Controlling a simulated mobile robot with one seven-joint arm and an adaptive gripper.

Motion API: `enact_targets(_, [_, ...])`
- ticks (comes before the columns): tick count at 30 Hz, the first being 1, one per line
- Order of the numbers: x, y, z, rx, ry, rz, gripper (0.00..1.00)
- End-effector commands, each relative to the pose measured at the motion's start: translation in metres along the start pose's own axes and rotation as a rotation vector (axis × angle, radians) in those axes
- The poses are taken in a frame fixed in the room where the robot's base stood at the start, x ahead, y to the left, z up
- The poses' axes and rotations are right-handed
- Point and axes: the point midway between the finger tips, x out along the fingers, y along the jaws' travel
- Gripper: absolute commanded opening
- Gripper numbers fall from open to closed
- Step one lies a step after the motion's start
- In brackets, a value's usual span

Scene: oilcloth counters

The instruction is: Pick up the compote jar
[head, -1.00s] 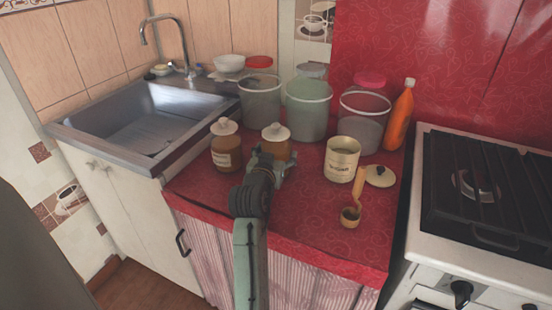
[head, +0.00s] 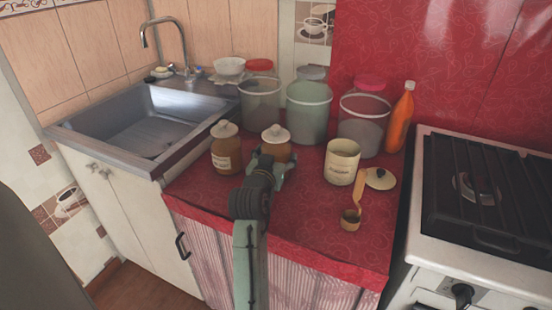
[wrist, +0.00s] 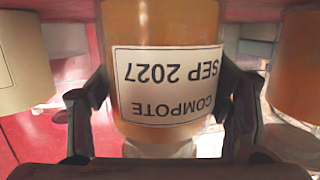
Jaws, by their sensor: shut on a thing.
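The compote jar (head: 275,149) is amber brown with a pale knobbed lid, and it stands upright among other containers on the red counter. In the wrist view the jar (wrist: 165,35) appears upside down, its white label reading COMPOTE SEP 2027. My gripper (head: 268,170) reaches it from the front. Its dark fingers (wrist: 160,105) are on both sides of the jar, shut on it. My gripper hides the jar's lower front in the head view, so I cannot tell whether its base touches the counter.
A similar amber jar (head: 226,152) stands close on the left. A cream tin (head: 341,162), a loose lid (head: 380,178) and a wooden scoop (head: 351,218) lie to the right. Large tubs, including a pale green one (head: 308,115), stand behind. An orange bottle (head: 401,118) is back right.

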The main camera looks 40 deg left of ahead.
Motion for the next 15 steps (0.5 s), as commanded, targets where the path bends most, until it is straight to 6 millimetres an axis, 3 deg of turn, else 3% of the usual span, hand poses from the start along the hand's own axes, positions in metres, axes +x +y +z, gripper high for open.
enact_targets(10, [-0.007, 0.001, -0.035, 0.007, 0.012, 0.002, 0.12])
enact_targets(15, [-0.033, 0.004, -0.03, 0.003, 0.01, 0.001, 0.12])
